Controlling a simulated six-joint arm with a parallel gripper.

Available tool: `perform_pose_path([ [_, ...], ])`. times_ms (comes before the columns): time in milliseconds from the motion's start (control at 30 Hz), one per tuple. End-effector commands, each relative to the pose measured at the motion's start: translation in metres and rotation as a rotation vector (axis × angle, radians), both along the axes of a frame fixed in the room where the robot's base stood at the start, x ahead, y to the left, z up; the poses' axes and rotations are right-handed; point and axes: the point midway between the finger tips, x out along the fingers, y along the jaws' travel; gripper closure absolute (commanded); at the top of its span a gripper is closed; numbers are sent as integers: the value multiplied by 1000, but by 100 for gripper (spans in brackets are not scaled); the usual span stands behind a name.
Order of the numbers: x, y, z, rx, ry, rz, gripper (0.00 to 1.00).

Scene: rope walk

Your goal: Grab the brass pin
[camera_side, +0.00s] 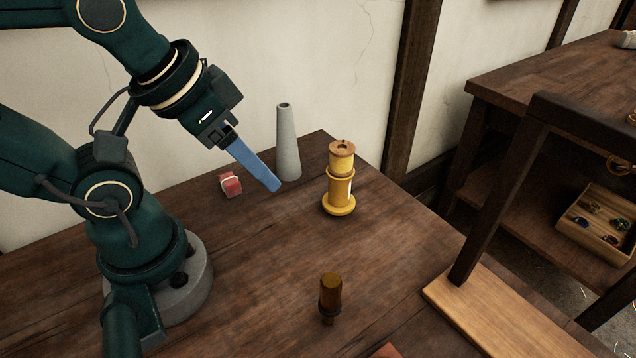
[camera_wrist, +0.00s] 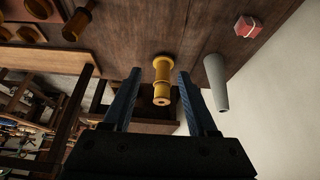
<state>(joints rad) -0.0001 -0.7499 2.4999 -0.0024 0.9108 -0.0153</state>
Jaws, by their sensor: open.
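A yellow, brass-coloured turned piece (camera_side: 340,180) stands upright on the table, with a wide round foot, a collar and a hole in its top. In the wrist view this yellow piece (camera_wrist: 162,82) shows between and beyond my fingers. A dark amber-brown cylinder (camera_side: 330,292) with a narrower lower part stands nearer the front; it shows at the wrist view's top left (camera_wrist: 78,24). I cannot tell for certain which is the brass pin. My gripper (camera_side: 275,186), with blue fingers, is open and empty above the table, left of the yellow piece and apart from it. It also shows in the wrist view (camera_wrist: 158,73).
A grey cone (camera_side: 288,145) stands close behind my gripper, and a red block (camera_side: 230,185) with a pale band lies left. A dark wooden frame on a pale board (camera_side: 480,310) stands at right. The table (camera_side: 250,260) between my base and the yellow piece is clear.

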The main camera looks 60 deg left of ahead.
Motion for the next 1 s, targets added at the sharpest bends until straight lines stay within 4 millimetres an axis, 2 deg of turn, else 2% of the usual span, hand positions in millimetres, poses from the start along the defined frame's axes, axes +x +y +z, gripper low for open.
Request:
perform_pose_path([
  [167,-12,-21,2,-154,142,97,42],
  [467,-14,-61,0,-440,592,327,42],
  [733,7,-85,0,-678,1006,545,42],
  [1000,38,-89,-16,-871,1335,733,42],
])
